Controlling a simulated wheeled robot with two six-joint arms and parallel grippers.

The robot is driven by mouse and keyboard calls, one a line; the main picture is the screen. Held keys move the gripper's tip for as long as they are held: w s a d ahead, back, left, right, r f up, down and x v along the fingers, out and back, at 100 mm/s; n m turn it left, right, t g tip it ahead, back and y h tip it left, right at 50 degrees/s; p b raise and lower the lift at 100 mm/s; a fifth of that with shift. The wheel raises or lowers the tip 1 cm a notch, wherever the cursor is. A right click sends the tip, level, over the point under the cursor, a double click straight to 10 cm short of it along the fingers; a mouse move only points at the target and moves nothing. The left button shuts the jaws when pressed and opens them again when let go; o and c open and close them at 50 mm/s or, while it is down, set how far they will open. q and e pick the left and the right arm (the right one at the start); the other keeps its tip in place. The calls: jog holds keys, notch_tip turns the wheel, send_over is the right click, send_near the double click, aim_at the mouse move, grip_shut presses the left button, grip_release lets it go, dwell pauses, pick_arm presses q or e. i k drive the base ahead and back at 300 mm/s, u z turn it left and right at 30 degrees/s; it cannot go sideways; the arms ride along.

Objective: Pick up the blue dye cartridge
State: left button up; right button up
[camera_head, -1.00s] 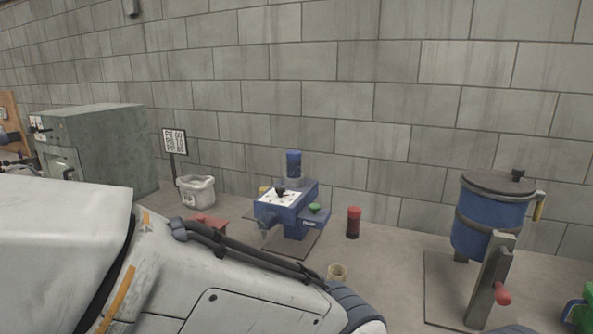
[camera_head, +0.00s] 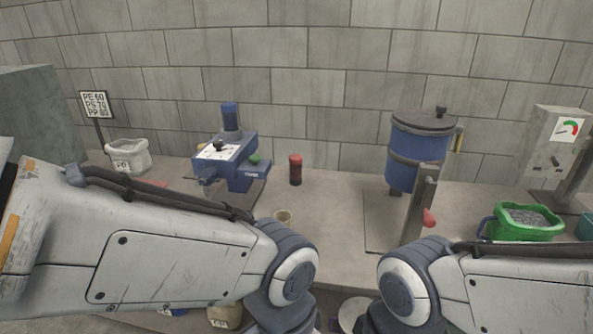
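A blue cylinder (camera_head: 230,117), which looks like the blue dye cartridge, stands upright on top of the blue bench machine (camera_head: 243,174) at left of centre. A dark red cylinder (camera_head: 296,170) stands upright on the bench to the right of that machine. Both of my arms reach in across the lower part of the view and bend down at the bottom edge. Neither gripper shows, so I cannot see their fingers or anything in them.
A white bucket (camera_head: 127,157) and a sign (camera_head: 96,105) stand at left. A blue lidded drum (camera_head: 417,152) with a lever stands right of centre. A green tub (camera_head: 524,223) of grey pellets and a gauge box (camera_head: 552,145) are at right.

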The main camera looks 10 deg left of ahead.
aim_at(229, 110)
jog(key=u, duration=0.3)
jog(key=k, duration=0.5)
jog(key=u, duration=1.5)
jog(key=i, duration=1.45)
jog(key=z, duration=0.4)
